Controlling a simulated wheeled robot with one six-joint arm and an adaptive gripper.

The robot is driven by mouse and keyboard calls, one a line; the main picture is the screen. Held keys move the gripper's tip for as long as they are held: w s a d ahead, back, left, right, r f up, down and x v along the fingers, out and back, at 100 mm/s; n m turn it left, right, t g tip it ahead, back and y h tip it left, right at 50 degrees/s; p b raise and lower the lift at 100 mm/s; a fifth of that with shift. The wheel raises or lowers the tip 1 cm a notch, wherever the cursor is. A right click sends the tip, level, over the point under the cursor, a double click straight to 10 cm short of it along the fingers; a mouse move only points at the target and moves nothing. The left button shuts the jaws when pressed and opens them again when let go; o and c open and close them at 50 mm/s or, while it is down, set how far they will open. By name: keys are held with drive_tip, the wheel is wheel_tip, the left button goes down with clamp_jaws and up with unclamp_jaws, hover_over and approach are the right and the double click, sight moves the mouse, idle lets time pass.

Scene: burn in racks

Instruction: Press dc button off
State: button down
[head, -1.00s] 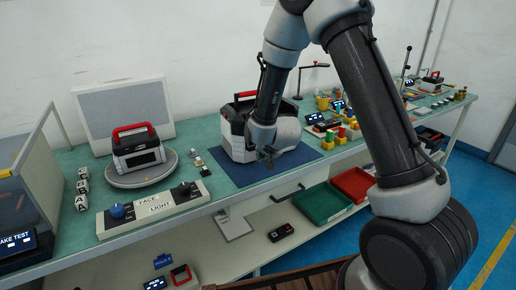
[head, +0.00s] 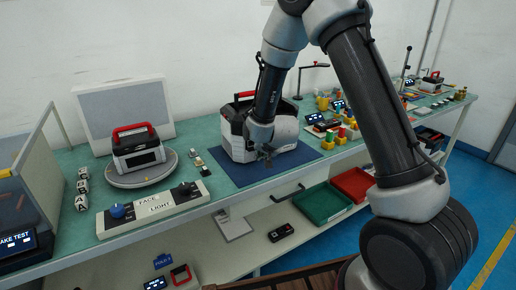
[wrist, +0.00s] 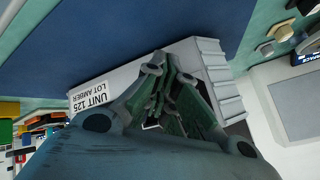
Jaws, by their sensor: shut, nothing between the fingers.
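The power unit (head: 289,128) is a grey and black box with a red handle, standing on a blue mat (head: 240,176) on the bench. It also shows in the wrist view (wrist: 208,58), with a white label reading UNIT 125 LOT AMBER (wrist: 92,96). My gripper (head: 267,152) is at the unit's front side, low over the mat. In the wrist view my gripper (wrist: 165,88) is shut and empty, its fingers over the unit's face. I cannot tell whether they touch it. No DC button can be made out; the fingers and arm cover part of the unit.
A similar red-handled unit (head: 138,148) sits on a round turntable (head: 142,174) to the left. A FACE/LIGHT knob panel (head: 153,209) lies at the bench's front edge. Green (head: 322,204) and red (head: 353,184) trays are below on the right. Small coloured parts (head: 342,133) stand right of the mat.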

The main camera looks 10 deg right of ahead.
idle(0.3)
drive_tip(key=shift+s+d, duration=0.15)
drive_tip(key=shift+s, duration=0.35)
drive_tip(key=shift+s+d, duration=0.25)
drive_tip(key=shift+s, duration=0.7)
drive_tip(key=shift+s+d, duration=0.25)
drive_tip(key=shift+s, duration=0.75)
drive_tip(key=shift+s+d, duration=0.25)
drive_tip(key=shift+s, duration=0.7)
drive_tip(key=shift+s, duration=0.1)
